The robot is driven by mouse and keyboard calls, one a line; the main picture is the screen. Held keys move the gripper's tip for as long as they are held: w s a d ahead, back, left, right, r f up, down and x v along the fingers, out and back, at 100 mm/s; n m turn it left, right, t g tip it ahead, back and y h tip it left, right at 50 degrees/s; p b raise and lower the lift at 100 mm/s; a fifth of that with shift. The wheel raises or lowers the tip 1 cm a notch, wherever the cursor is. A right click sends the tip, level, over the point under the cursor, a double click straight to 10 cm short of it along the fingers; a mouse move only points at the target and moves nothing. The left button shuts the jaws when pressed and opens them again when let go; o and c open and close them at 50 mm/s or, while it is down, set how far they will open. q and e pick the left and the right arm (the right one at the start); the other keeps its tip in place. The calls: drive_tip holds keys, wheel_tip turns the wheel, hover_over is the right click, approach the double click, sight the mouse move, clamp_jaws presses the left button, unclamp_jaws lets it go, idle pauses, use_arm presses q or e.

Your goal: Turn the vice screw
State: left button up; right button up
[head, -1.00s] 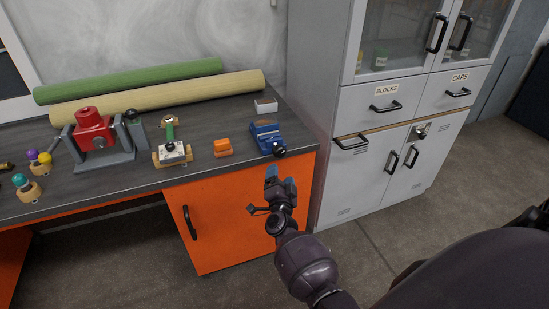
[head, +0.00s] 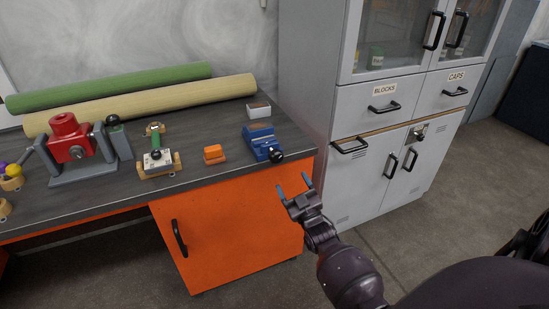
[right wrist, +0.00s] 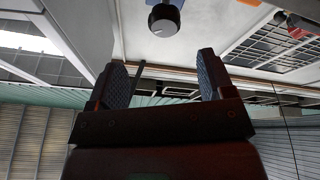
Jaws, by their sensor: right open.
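The blue vice (head: 258,138) sits on the bench top near its right front corner. Its screw ends in a round black knob (head: 276,155) at the front edge. My right gripper (head: 294,186) is open and empty, in front of the bench, a little below and right of the knob in the head view. In the right wrist view the black knob (right wrist: 164,20) is at the top centre, beyond and apart from the two spread fingers (right wrist: 163,78). Only a sliver of blue shows above it there. My left gripper is not in view.
An orange block (head: 214,154) lies left of the vice and a small white-topped box (head: 258,110) behind it. A wooden clamp fixture (head: 158,163) and a red device (head: 70,137) stand further left. A grey cabinet (head: 305,90) stands close on the right.

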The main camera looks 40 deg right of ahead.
sight(278, 160)
drive_tip(key=shift+n+y, duration=0.4)
drive_tip(key=shift+n, duration=0.3)
drive_tip(key=b+x, duration=0.1)
drive_tip(key=x, duration=0.8)
drive_tip(key=shift+w+a, duration=0.15)
drive_tip(key=shift+w, duration=0.15)
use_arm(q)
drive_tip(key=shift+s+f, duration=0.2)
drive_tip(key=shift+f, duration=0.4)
use_arm(e)
drive_tip(key=shift+w+r, duration=0.35)
drive_tip(key=shift+w, duration=0.3)
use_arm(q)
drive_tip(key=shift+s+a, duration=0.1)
use_arm(e)
drive_tip(key=c, duration=0.9)
